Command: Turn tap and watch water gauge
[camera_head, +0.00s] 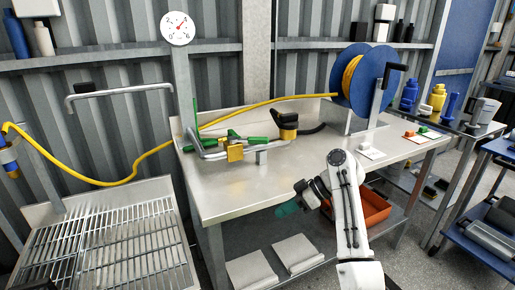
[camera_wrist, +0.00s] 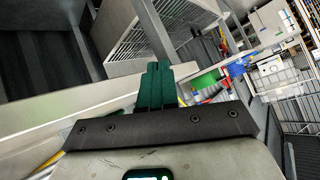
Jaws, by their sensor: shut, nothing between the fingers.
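The round white water gauge (camera_head: 176,33) hangs on the post at the upper left. Its red needle points up and to the right; the numbers are too small to read surely. Pipework with green tap levers (camera_head: 233,137) and a yellow block (camera_head: 235,153) stands on the steel bench. My gripper (camera_head: 287,210) is in front of the bench's front edge, right of the pipework and well apart from it. In the wrist view its green fingers (camera_wrist: 157,85) lie together, shut and empty. The tap is not clearly made out in the wrist view.
A yellow hose (camera_head: 135,177) runs from the left to a blue reel (camera_head: 365,76). The steel bench (camera_head: 225,188) has bare room at its front. An orange bin (camera_head: 375,210) sits beneath. A slatted rack (camera_head: 110,240) stands left, a blue cart (camera_head: 485,220) right.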

